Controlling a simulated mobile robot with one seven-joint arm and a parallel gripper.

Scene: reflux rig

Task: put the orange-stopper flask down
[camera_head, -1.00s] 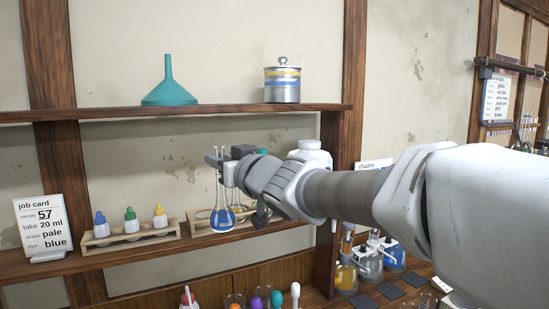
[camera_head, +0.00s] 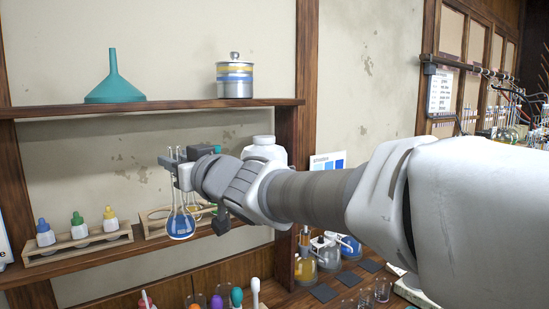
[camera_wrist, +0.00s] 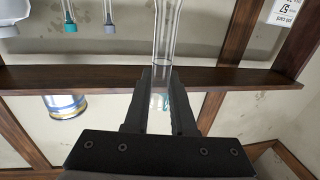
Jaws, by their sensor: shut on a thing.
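My gripper (camera_head: 178,163) is shut on the clear neck of a round glass flask with blue liquid (camera_head: 180,224). The flask hangs upright in front of the lower shelf. In the wrist view, my gripper's dark fingers (camera_wrist: 161,74) close around the clear glass neck (camera_wrist: 166,35). No orange stopper shows on the held flask in either view. A wooden rack (camera_head: 150,234) stands on the shelf just behind the flask, partly hidden by it and my gripper. I cannot tell whether they touch.
Left of it stands a rack of small dropper bottles (camera_head: 80,243). The upper shelf (camera_head: 150,107) above my gripper holds a teal funnel (camera_head: 114,85) and a striped tin (camera_head: 235,80). A white bottle (camera_head: 264,150) is behind my wrist. Flasks with coloured liquid (camera_head: 304,270) stand lower right.

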